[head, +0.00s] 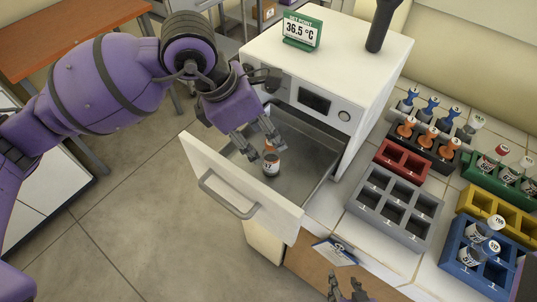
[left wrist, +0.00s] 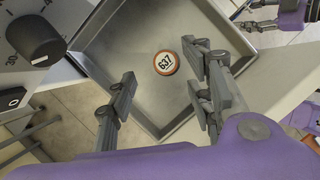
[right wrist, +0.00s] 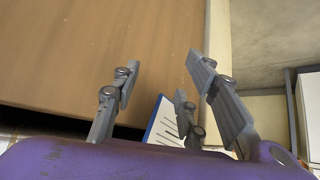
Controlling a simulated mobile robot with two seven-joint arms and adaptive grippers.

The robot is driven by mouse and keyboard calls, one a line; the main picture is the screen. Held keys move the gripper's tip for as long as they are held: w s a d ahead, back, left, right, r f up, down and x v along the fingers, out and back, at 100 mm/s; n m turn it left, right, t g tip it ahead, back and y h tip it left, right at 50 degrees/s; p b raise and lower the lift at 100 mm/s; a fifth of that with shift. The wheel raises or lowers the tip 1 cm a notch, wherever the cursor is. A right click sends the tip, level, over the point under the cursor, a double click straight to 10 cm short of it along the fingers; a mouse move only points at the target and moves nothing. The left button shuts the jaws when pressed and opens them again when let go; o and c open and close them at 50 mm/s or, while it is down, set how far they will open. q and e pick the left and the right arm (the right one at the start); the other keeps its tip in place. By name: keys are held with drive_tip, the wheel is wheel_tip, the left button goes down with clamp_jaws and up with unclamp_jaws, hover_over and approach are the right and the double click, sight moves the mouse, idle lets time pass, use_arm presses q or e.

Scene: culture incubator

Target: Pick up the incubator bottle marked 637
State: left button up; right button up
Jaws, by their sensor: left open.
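The bottle marked 637 (head: 271,165) stands in the open incubator drawer (head: 308,185). In the left wrist view I see its round orange-rimmed cap (left wrist: 165,63) with 637 on it. My left gripper (head: 259,143) is open just above the bottle. In the left wrist view (left wrist: 162,75) the bottle shows between its spread fingers, nearer the right-hand ones. The fingers hide part of the bottle in the head view. I cannot tell whether they touch it. My right gripper (head: 347,290) is low at the front, open and empty; it also shows in the right wrist view (right wrist: 160,72).
The white incubator (head: 375,85) carries a 36.5 °C sign (head: 300,32). The drawer front has a handle (head: 230,198). On the right counter are an empty grey rack (head: 412,208), a red rack (head: 402,160), and several racks with bottles. A clipboard (head: 335,252) is near my right gripper.

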sight(270, 149)
use_arm(q)
drive_tip(key=x, duration=0.5)
drive_tip(key=shift+s+d+f+p, duration=0.1)
drive_tip(key=shift+s+f+p, duration=0.05)
drive_tip(key=shift+s+p, duration=0.15)
drive_tip(key=shift+c, duration=0.3)
clamp_jaws()
